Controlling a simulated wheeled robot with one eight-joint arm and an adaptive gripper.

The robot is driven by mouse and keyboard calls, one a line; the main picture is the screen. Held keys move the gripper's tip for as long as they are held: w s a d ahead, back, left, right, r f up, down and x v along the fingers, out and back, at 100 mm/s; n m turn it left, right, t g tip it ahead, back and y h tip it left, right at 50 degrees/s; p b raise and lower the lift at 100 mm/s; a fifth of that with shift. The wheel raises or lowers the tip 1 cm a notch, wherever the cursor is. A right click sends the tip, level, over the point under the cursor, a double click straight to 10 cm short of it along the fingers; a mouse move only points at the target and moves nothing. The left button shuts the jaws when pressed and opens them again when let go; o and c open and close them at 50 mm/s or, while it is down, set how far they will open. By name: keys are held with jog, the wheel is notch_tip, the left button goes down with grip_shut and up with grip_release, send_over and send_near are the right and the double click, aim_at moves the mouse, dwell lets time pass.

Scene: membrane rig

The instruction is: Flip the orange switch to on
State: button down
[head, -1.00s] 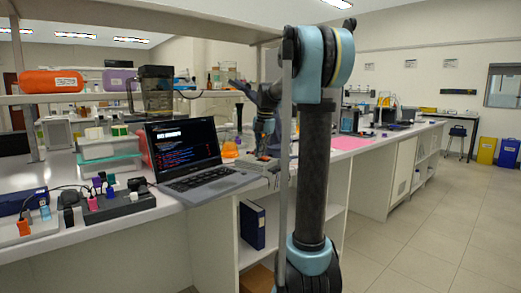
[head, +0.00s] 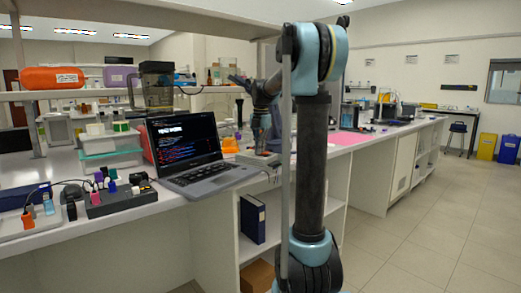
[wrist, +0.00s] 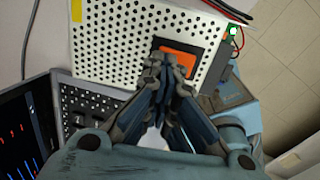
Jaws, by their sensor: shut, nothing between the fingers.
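The orange switch (wrist: 180,62) is a rocker set in a dark frame on a white perforated metal box (wrist: 110,42) in the wrist view. My gripper (wrist: 160,62) is shut and empty. Its fingertips are at the switch's left and near edge and cover part of it. I cannot tell whether they touch it or which way the rocker is tipped. In the head view the box (head: 258,158) sits on the bench right of the laptop, with my gripper (head: 262,149) just above it; the switch is hidden there.
An open laptop (head: 185,140) stands close left of the box. An orange flask (head: 230,145) stands behind it. Red and black wires (wrist: 232,10) and a green terminal (wrist: 234,32) are at the box's far right corner. The bench edge is close on the right.

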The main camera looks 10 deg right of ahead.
jog(key=shift+s+f, duration=0.2)
jog(key=shift+f, duration=0.05)
jog(key=shift+s+d, duration=0.15)
jog(key=shift+d, duration=0.25)
notch_tip(320, 180, up, 14)
jog(key=w+a, duration=0.2)
jog(key=s+d+f+m+t, duration=0.1)
jog(key=s+d+f+m, duration=0.1)
jog(key=s+f+m, duration=0.7)
jog(key=s+d+f+m, duration=0.1)
jog(key=s+f+m, duration=0.4)
jog(key=s, duration=0.8)
jog(key=s+d+f+m, duration=0.1)
jog(key=s+f+m, duration=0.5)
jog(key=f, duration=0.5)
jog(key=s+d+f+m+t, duration=0.1)
jog(key=s+f+m, duration=0.6)
jog(key=s+f, duration=0.4)
jog(key=shift+s+d+m, duration=0.15)
jog(key=shift+s+m, duration=0.1)
jog(key=shift+m, duration=0.05)
